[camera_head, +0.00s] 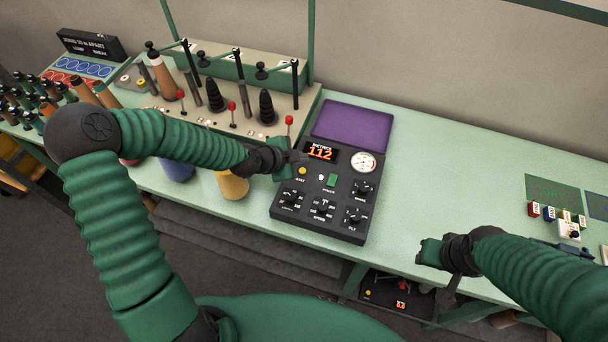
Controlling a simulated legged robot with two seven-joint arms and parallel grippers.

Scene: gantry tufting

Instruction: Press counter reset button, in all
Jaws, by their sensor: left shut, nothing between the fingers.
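A dark control box (268,207) stands on the green bench. Its display (320,151) shows 112 in orange digits. Below the display are a small yellow button (302,171) with a label too small to read surely, a white button (321,177) and a green one (332,180). My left gripper (301,159) is shut and empty, its tips over the box's upper left, beside the display and just above the yellow button. I cannot tell if they touch the panel. My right gripper (420,251) is over the bench's front edge, right of the box; its jaws are unclear.
The box also has a round gauge (363,162) and several black knobs. A purple panel (352,125) lies behind it. A lever console (230,100) and thread cones are at left. Small coloured blocks (550,214) are at right. Bench between box and blocks is clear.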

